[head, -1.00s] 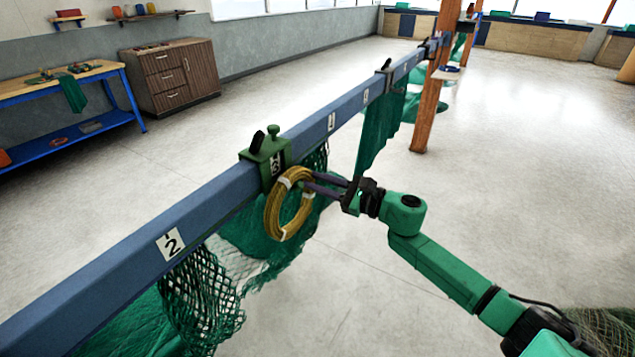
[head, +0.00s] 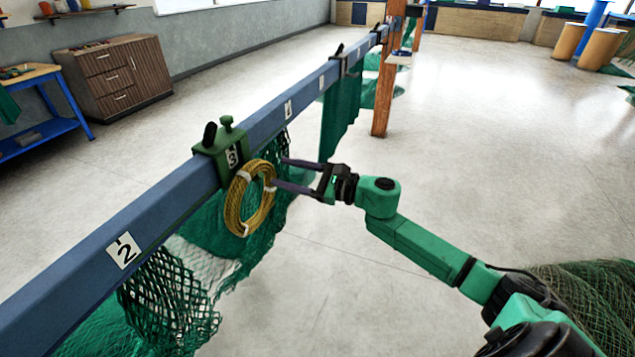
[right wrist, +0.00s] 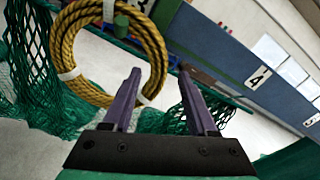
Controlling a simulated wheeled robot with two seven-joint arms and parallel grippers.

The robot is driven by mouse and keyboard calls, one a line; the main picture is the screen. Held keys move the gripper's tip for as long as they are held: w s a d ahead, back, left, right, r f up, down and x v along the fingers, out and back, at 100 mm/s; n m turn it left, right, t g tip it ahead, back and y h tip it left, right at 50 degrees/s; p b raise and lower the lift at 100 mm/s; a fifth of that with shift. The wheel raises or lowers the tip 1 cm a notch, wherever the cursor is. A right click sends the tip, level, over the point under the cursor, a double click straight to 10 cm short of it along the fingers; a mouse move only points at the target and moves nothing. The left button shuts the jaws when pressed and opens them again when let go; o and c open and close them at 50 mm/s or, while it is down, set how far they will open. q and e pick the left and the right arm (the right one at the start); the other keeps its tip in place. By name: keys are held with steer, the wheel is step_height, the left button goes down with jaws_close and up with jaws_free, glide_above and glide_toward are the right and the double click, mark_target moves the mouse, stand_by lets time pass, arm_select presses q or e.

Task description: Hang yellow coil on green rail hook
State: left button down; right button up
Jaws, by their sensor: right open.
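The yellow coil (head: 233,205), bound with white bands, hangs upright at the green rail hook (head: 220,150), a clamp marked 3 on the blue rail (head: 180,193). In the right wrist view the coil (right wrist: 62,48) rings a green peg (right wrist: 121,22). My right gripper (head: 279,172) is open, just right of the coil. In the right wrist view its two dark fingers (right wrist: 160,73) are spread with nothing held between them. One fingertip overlaps the coil's edge in the picture; I cannot tell whether it touches. My left gripper is out of view.
Green netting (head: 170,300) hangs below the rail, close behind the coil. A wooden post (head: 388,90) stands farther along the rail. A brown net heap (head: 590,300) lies at lower right.

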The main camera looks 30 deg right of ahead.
steer(key=b+v, duration=0.4)
steer(key=v, duration=0.8)
steer(key=w+d+f+m+t+h, duration=0.25)
steer(key=d+f+m+h, duration=0.45)
steer(key=d+f+m, duration=0.65)
steer(key=s+d+f+m+g+h, duration=0.2)
steer(key=s+f+m+h, duration=0.15)
steer(key=f+m, duration=0.6)
steer(key=s+d+f+m+g+h, duration=0.2)
steer(key=s+f+m, duration=0.3)
steer(key=f, duration=0.8)
steer(key=s+a+f+m+g, duration=0.3)
steer(key=s+f+m, duration=0.25)
steer(key=f, duration=0.35)
steer(key=s+a+f+m+g, duration=0.25)
steer(key=s+f+m, duration=0.35)
steer(key=f, duration=0.4)
steer(key=s+a+f+m+g, duration=0.3)
steer(key=s+a+f, duration=0.2)
steer(key=s+a, duration=0.2)
steer(key=s+a+f+m+g, duration=0.2)
steer(key=s+a+f+m, duration=0.2)
steer(key=s+a, duration=0.3)
steer(key=s+f+y, duration=0.1)
steer(key=s, duration=0.3)
steer(key=shift+s+a+g, duration=0.15)
steer(key=shift+s+g, duration=0.25)
